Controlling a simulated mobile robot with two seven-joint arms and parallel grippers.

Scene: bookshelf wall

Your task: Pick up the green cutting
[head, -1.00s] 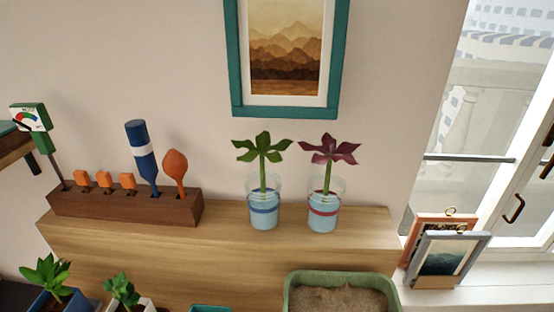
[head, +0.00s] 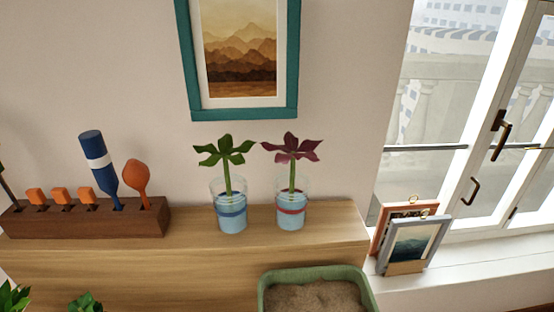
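The green cutting (head: 225,152) stands upright in a clear glass of blue water with a dark blue band (head: 231,212). The glass sits on a wooden shelf top (head: 338,239) against the wall. Just right of it, a dark red cutting (head: 291,150) stands in a similar glass with a red band (head: 291,212). The two glasses are apart. Neither of my grippers shows in the head view.
A dark wooden holder (head: 80,224) with a blue-handled tool (head: 98,165) and an orange tool (head: 137,180) stands left of the glasses. A green tray of soil (head: 262,290) is in front. Picture frames (head: 414,245) lean by the window at right.

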